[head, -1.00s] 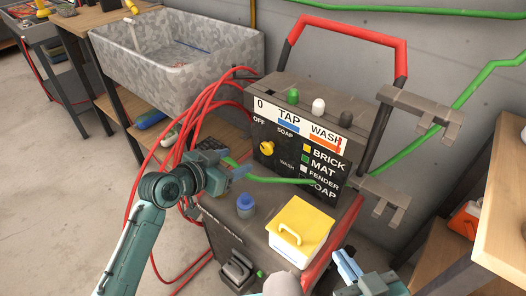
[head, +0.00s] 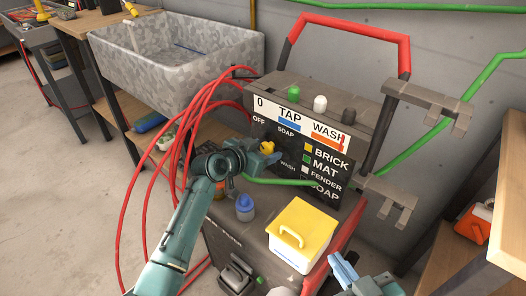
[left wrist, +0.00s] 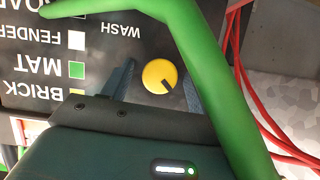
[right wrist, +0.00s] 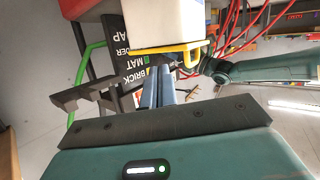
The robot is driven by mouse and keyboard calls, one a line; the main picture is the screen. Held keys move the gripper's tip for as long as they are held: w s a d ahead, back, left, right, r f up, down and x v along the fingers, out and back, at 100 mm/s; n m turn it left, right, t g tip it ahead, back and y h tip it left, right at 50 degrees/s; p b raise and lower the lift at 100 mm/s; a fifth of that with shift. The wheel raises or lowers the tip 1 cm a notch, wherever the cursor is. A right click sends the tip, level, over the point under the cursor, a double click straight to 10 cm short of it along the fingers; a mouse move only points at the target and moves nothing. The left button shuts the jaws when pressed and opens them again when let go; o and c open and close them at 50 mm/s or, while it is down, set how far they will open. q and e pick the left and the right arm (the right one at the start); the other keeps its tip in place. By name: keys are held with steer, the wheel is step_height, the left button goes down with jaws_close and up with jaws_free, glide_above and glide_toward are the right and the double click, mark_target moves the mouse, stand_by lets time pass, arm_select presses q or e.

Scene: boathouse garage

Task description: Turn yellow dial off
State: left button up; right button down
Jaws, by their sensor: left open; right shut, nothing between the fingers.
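The yellow dial (head: 267,147) is on the dark front panel (head: 322,188) of the washing machine. In the head view the gripper partly hides the dial. My right gripper (head: 342,265) is shut and empty, beside the yellow-lidded white box (head: 302,229); its fingers also show in the right wrist view (right wrist: 163,78).
A green hose (left wrist: 205,50) crosses close to my left gripper. A blue-capped bottle (head: 245,207) stands below the left forearm. Red hoses (head: 165,160) hang to the left, near a stone sink (head: 180,65). Grey brackets (head: 425,100) stick out at the right.

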arm_select(q)
steer(key=c, duration=1)
steer(key=shift+a+p, duration=0.1)
steer(key=shift+p, duration=0.25)
steer(key=shift+n, duration=0.3)
steer(key=o, duration=1)
arm_select(e)
steer(key=shift+s+f, duration=0.1)
steer(key=shift+s, duration=0.1)
arm_select(q)
steer(key=p+v, duration=0.3)
steer(key=v, duration=1)
arm_select(e)
steer(key=r, duration=0.1)
steer(key=d+r+m, duration=0.1)
steer(key=r, duration=0.1)
steer(key=shift+s+d+r+m, duration=0.15)
steer(key=shift+s+r+m, duration=0.15)
steer(key=shift+s+r, duration=0.05)
arm_select(q)
steer(key=shift+a+r, duration=0.1)
arm_select(e)
steer(key=shift+s+f+h, duration=0.1)
steer(key=shift+h, duration=0.2)
